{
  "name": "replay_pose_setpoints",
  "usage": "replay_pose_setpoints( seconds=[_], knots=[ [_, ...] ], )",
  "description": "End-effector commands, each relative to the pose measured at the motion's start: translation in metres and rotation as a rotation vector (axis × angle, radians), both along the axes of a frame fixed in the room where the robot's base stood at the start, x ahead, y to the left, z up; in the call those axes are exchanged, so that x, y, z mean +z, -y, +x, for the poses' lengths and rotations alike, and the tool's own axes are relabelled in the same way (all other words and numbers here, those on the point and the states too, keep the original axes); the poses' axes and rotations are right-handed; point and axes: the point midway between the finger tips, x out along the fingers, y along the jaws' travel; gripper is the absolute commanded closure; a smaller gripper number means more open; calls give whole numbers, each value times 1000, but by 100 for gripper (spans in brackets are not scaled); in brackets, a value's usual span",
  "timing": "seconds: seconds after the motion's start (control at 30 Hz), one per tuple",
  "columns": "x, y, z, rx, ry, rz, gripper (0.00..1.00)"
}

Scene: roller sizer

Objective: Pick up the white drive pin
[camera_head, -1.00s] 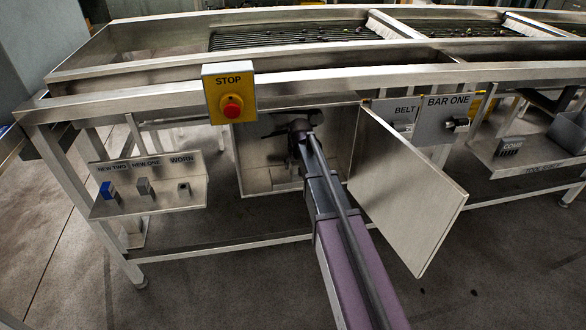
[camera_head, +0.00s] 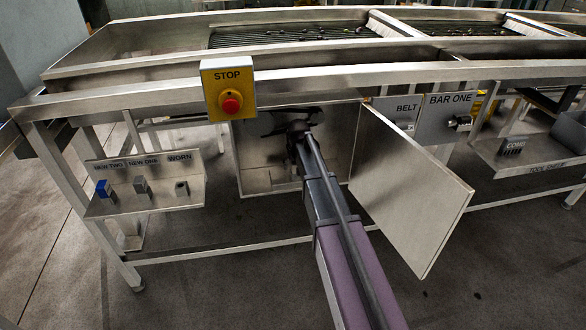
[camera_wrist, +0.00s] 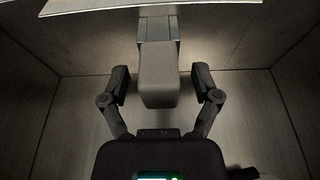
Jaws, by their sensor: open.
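My gripper (camera_head: 292,124) reaches into the open cabinet (camera_head: 255,180) under the machine. In the wrist view my gripper (camera_wrist: 161,82) is open, with one dark finger on each side of a pale grey-brown, rounded block (camera_wrist: 157,72). The block hangs from or joins a grey metal piece (camera_wrist: 157,28) behind it.
The cabinet door (camera_head: 412,195) stands open at right. A red STOP button (camera_head: 231,103) sits above left. Cabinet walls (camera_wrist: 290,75) surround the gripper.

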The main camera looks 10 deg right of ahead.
Motion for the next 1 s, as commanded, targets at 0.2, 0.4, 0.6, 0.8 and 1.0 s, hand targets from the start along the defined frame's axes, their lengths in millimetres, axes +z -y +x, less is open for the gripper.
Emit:
replay_pose_setpoints(
  seconds=[0.2, 0.4, 0.6, 0.8, 1.0],
  knots=[
    [0, 0, 0, 0, 0, 0, 20],
    [0, 0, 0, 0, 0, 0, 79],
    [0, 0, 0, 0, 0, 0, 98],
    [0, 0, 0, 0, 0, 0, 98],
    [4, 0, 0, 0, 0, 0, 98]
  ],
)
